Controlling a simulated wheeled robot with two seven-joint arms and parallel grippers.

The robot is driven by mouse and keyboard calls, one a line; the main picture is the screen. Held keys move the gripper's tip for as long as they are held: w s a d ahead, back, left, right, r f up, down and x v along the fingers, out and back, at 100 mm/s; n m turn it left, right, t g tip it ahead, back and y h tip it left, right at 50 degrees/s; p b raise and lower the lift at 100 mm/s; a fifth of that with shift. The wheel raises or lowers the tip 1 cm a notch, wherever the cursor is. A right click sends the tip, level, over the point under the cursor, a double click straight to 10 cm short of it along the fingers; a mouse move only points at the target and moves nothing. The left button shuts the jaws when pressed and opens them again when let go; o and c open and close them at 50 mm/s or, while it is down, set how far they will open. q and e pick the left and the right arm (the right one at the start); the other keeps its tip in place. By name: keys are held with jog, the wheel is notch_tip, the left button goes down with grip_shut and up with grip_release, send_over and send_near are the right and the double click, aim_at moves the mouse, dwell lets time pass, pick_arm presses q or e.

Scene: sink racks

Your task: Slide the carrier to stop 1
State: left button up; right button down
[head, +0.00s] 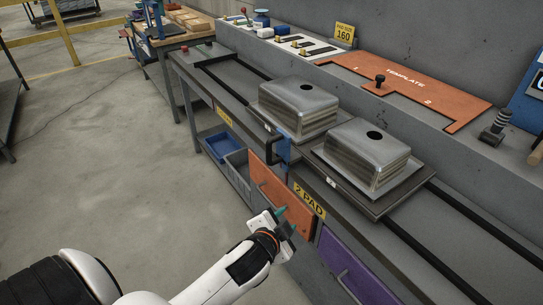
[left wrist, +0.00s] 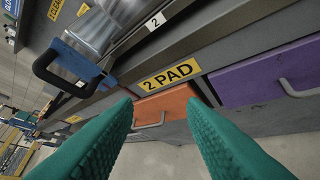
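Two upturned steel sinks stand on dark plates on the railed bench: a left sink (head: 298,107) and a right sink (head: 367,155). A blue bracket (head: 283,148) with a black handle (head: 272,150) sticks out at the bench front, below the left sink's right corner. I cannot tell for sure which plate it joins. The handle (left wrist: 62,78) also shows at the left of the left wrist view. A white "2" tag (head: 331,182) is by the right plate. My left gripper (head: 287,222) is open and empty in front of the orange drawer, lower than the handle and apart from it.
Drawers, orange (head: 279,194) and purple (head: 352,272), with bar pulls, sit under the bench beside a "2 PAD" label (head: 309,200). An orange template (head: 410,84) marked 1 and 2 lies on the back ledge. Rails run bare toward the bench's far left. The floor at left is open.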

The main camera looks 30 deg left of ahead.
pick_arm(q)
jog(key=w+d+r+m+t+h, duration=0.3)
jog(key=w+r+m+h, duration=0.25)
jog(key=r+m, duration=0.3)
jog(key=w+d+r+m+t+h, duration=0.3)
jog(key=w+r+m+h, duration=0.2)
jog(key=w+r+m, duration=0.4)
jog(key=m+g+y, duration=0.5)
jog(key=m+g, duration=1.1)
jog(key=m, duration=0.7)
send_near(271, 161)
jog(key=shift+n, duration=0.25)
jog(key=x, duration=0.2)
jog(key=p+x, duration=0.1)
jog(key=x, duration=0.2)
jog(key=w+p+x, duration=0.1)
jog(key=x, duration=0.2)
jog(key=shift+d+r, duration=0.15)
jog(key=shift+d, duration=0.05)
jog(key=shift+c, duration=0.4)
grip_shut()
